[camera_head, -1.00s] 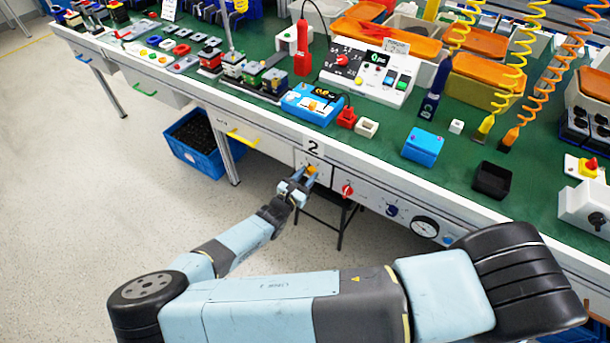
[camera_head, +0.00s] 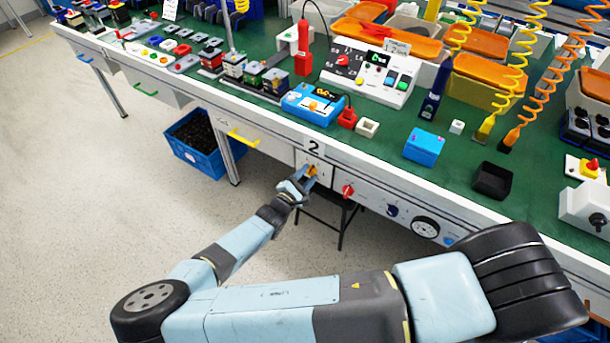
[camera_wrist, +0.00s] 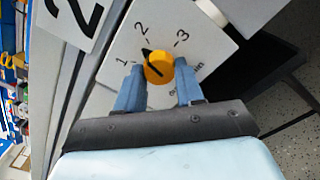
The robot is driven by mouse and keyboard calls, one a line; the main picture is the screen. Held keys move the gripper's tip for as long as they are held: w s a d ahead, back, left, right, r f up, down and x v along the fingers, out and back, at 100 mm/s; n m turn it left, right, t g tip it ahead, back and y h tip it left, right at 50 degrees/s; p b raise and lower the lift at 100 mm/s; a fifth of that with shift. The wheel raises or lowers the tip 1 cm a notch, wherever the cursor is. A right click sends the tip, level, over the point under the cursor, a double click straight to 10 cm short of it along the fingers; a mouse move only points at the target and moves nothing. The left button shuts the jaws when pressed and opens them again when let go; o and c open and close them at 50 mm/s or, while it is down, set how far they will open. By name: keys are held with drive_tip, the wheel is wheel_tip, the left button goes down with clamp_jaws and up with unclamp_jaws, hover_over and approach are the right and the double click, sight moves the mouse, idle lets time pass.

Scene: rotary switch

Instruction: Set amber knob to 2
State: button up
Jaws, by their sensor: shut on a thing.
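The amber knob (camera_wrist: 158,68) sits on a white dial plate (camera_wrist: 215,62) on the bench front, with marks 1, 2 and 3 visible around it. Its black pointer is close to the 2 mark, slightly toward the 1 side. My gripper (camera_wrist: 159,72) has one finger on each side of the knob and is shut on it. The lower part of the dial is partly hidden by the fingers. In the head view the amber knob (camera_head: 312,170) shows under a "2" sign, with my gripper (camera_head: 306,178) reaching it from below.
To the right along the bench front are a red knob (camera_head: 348,191), a blue knob (camera_head: 392,210) and a round gauge (camera_head: 425,227). A yellow drawer handle (camera_head: 242,139) is to the left. A blue crate (camera_head: 190,160) stands under the bench, and a dark stool (camera_head: 335,225) is behind my gripper.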

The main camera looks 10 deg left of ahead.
drive_tip(key=shift+a+m, duration=0.2)
drive_tip(key=shift+m, duration=1.3)
drive_tip(key=o, duration=1)
drive_tip(key=shift+d, duration=0.15)
drive_tip(key=v, duration=1.3)
drive_tip(key=shift+s, duration=0.35)
